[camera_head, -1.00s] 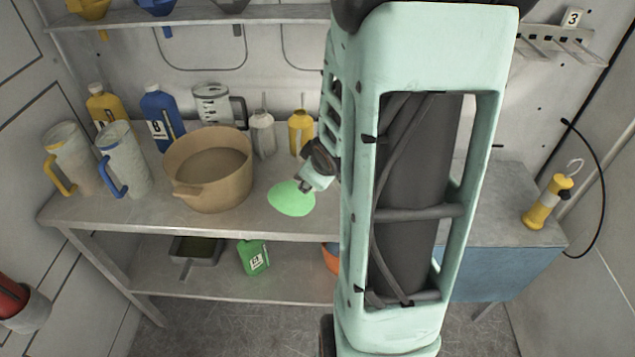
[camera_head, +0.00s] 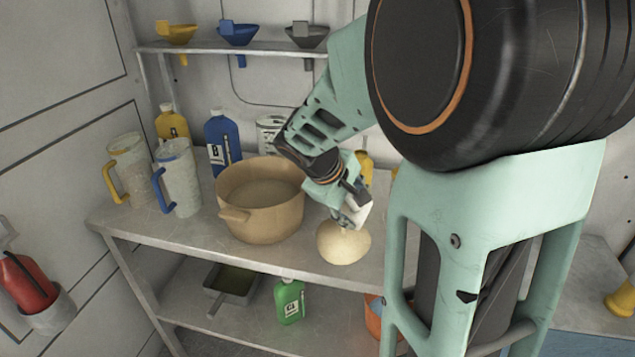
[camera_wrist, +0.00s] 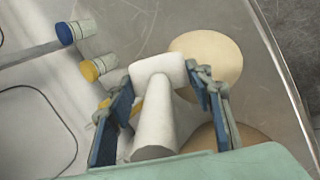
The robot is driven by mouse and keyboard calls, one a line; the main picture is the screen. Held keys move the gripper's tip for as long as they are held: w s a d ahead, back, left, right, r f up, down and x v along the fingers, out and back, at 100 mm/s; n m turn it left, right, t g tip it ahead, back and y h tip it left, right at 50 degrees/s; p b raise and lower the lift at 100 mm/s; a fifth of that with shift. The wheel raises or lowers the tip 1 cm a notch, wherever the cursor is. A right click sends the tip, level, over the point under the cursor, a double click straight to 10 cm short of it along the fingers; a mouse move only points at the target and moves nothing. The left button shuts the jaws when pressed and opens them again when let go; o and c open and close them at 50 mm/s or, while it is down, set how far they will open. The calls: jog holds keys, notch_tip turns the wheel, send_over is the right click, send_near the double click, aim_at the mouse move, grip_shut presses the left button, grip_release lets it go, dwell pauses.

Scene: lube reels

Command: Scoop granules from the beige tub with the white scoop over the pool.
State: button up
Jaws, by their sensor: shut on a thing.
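The beige tub (camera_head: 262,222) stands on the bench with granules inside, seen in the head view. To its right a round beige patch (camera_head: 343,243) lies near the bench's front edge; it also shows in the wrist view (camera_wrist: 215,60) and appears to be the pool, coated with granules. My gripper (camera_head: 350,195) is shut on the white scoop (camera_wrist: 155,115) by its handle. The scoop (camera_head: 354,212) hangs tilted down at the back edge of the patch. I cannot tell whether it touches the patch or holds granules. Part of the tub shows at the bottom of the wrist view.
A yellow bottle (camera_head: 172,124) and a blue bottle (camera_head: 222,142) stand behind. A green bottle (camera_head: 290,302) and a tray (camera_head: 232,284) are on the lower shelf.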

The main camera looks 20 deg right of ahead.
jog(key=shift+w+a+f+n+g+h, duration=0.25)
jog(key=shift+w+a+n+g+h, duration=0.15)
jog(key=shift+w+a+g+h, duration=0.35)
jog(key=w+a+n+g+h+p, duration=0.3)
jog(key=w+a+g+h+p, duration=0.1)
jog(key=h+p, duration=0.1)
jog(key=shift+w+r+h, duration=0.15)
jog(key=shift+r+h, duration=0.1)
jog(key=shift+h, duration=0.6)
jog(key=shift+a, duration=0.1)
dwell(1.2)
